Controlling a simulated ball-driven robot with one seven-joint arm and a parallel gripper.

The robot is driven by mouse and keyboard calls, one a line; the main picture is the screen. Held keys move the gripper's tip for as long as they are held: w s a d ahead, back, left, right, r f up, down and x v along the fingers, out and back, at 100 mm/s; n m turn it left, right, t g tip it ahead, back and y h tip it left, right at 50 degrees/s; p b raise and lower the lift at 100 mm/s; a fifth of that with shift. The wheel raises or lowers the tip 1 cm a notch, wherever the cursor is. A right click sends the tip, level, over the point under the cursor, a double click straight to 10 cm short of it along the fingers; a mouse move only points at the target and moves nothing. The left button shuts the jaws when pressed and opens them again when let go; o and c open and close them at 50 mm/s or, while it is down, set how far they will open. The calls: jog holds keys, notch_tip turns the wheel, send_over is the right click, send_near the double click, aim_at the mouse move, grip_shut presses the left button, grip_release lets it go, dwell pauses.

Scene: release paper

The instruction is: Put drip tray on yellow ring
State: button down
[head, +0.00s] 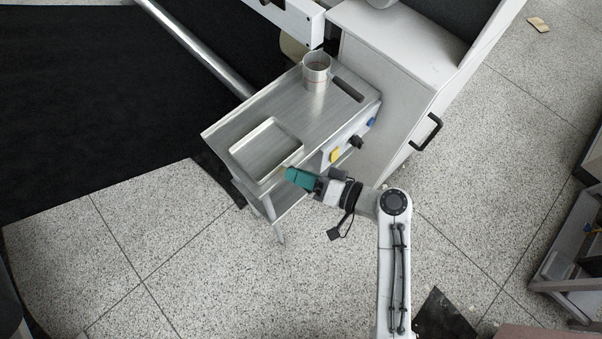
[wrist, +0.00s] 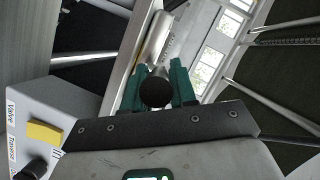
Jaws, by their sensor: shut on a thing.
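The drip tray (head: 266,150) is a shallow, rectangular, silver metal tray with a raised rim, over the front left part of the metal cart top. I cannot tell whether it rests on the top or is held just above. My gripper (head: 286,171), with green fingers, is at its near right side, shut on its rim. In the wrist view the fingertips (wrist: 156,70) close around a pale metal edge, and a dark round shape sits between the fingers. I see no yellow ring in either view; the surface under the tray is hidden.
A metal cup (head: 316,72) with a thin red line stands at the back of the cart top (head: 275,100). The cart's side panel carries a yellow block (head: 335,155) and a black knob (head: 356,141). A white cabinet (head: 395,100) stands to the right.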

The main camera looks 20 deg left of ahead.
jog(key=c, duration=0.9)
grip_release()
jog(key=shift+d, duration=0.15)
jog(key=d, duration=0.3)
jog(key=d+r+b, duration=0.1)
jog(key=d, duration=0.3)
jog(key=d+r+b, duration=0.1)
jog(key=d, duration=0.3)
jog(key=shift+s+d+r, duration=0.15)
jog(key=shift+s+d, duration=0.1)
jog(key=shift+s, duration=0.1)
jog(key=s+d+f+m+h, duration=0.1)
jog(key=s+d+f+h, duration=0.3)
jog(key=d, duration=0.2)
jog(key=s+d+f+m+h, duration=0.25)
jog(key=d+f+h, duration=0.2)
jog(key=d, duration=0.25)
jog(key=s+d+m+h, duration=0.1)
jog(key=s+d+h, duration=0.1)
jog(key=s+d, duration=0.1)
jog(key=s+d+r+h, duration=0.1)
jog(key=s+d+h, duration=0.2)
jog(key=d, duration=0.3)
jog(key=s+d+r+m+h, duration=0.1)
jog(key=s+d+h, duration=0.1)
jog(key=s+d, duration=0.2)
jog(key=shift+s+d+r+m+h, duration=0.15)
jog(key=shift+s+d+m+h, duration=0.2)
jog(key=shift+d, duration=0.4)
